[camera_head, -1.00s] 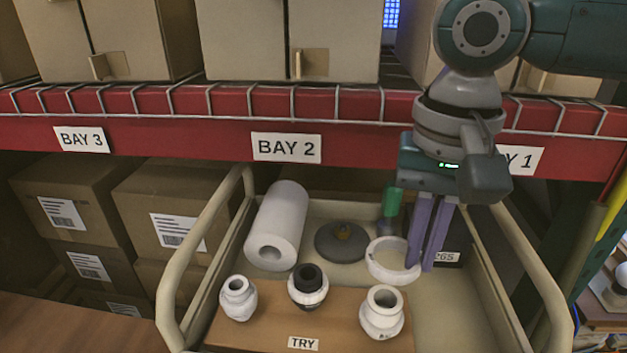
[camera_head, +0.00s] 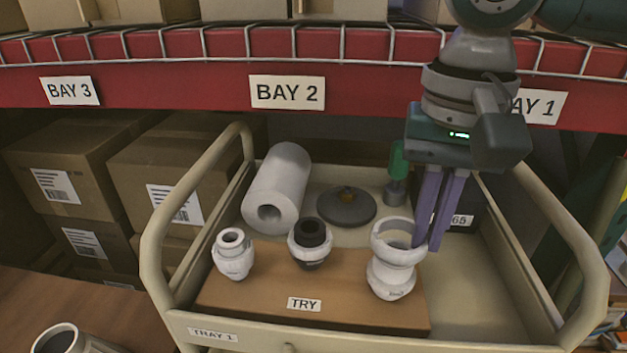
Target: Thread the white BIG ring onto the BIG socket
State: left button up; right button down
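The white ring (camera_head: 379,236) is in the camera_head view at the right end of the wooden block. My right gripper (camera_head: 421,244) is shut on the ring's right wall, fingers pointing down. The ring lies over the top of the right-hand white socket (camera_head: 391,281), the largest of the three sockets. The socket's mouth shows through the ring. I cannot tell whether the ring is around the socket's neck or just above it. A smaller white socket (camera_head: 233,257) and a black-topped socket (camera_head: 311,247) stand upright on the block. My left gripper is not in view.
The wooden block (camera_head: 250,292) marked TRY sits in a cream tray cart (camera_head: 592,250). Behind it are a white roll (camera_head: 277,190), a dark grey disc (camera_head: 346,207) and a green-handled item (camera_head: 398,165). The red shelf beam (camera_head: 200,100) crosses above. The cart's right floor is clear.

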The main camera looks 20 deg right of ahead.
dwell(0.6)
jog(key=shift+f+b, duration=0.3)
jog(key=shift+f, duration=0.5)
jog(key=shift+r, duration=0.1)
dwell(2.3)
jog(key=shift+d+f+p, duration=0.1)
jog(key=shift+f+p, duration=0.15)
jog(key=shift+p, duration=0.35)
dwell(0.4)
